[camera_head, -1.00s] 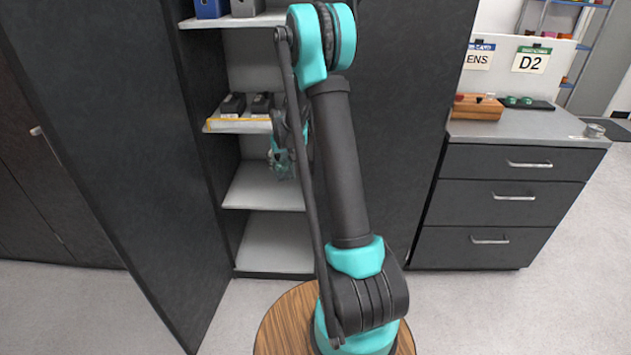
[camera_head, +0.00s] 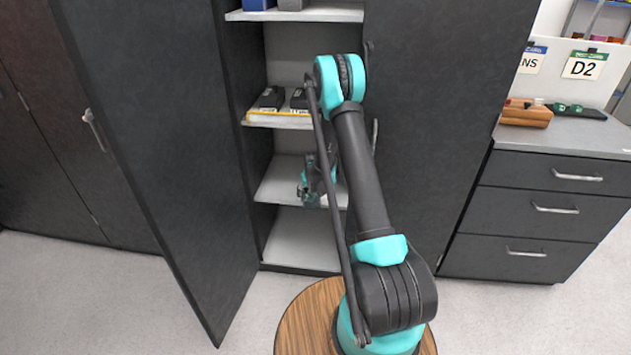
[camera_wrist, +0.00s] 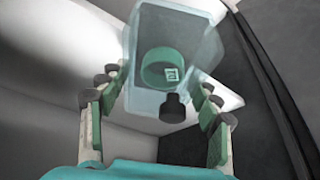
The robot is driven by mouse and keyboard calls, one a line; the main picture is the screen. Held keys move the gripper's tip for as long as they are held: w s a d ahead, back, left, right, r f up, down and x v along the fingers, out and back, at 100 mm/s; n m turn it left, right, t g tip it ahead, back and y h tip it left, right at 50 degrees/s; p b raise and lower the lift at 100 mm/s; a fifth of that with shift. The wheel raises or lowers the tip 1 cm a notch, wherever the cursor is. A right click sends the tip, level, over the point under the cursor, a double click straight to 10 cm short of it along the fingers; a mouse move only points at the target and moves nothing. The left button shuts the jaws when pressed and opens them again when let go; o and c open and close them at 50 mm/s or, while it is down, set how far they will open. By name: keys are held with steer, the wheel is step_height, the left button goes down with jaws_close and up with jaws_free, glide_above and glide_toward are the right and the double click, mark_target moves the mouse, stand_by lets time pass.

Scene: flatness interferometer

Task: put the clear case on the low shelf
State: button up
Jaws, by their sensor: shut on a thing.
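My gripper (camera_head: 312,192) is in front of the open cabinet, at about the height of its lower shelves. In the wrist view my gripper (camera_wrist: 160,122) is shut on the clear case (camera_wrist: 190,35), a see-through box with a green ring and a small square label inside. A small dark shape shows at its near end. In the head view the case is small and hard to make out at the fingertips. The low shelf (camera_head: 285,180) is pale and bare where it shows, behind and beside my gripper. My arm hides part of the cabinet's right side.
Below is the bare cabinet bottom (camera_head: 295,240). The open cabinet door (camera_head: 150,150) stands on the left, another dark panel on the right. A drawer unit (camera_head: 560,200) stands far right.

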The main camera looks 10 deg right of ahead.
steer(key=w, duration=0.9)
steer(key=w+a, duration=0.1)
steer(key=w, duration=0.3)
steer(key=shift+w, duration=0.3)
steer(key=shift+f, duration=1.7)
steer(key=shift+f, duration=0.1)
steer(key=o, duration=1.3)
steer(key=shift+o, duration=0.2)
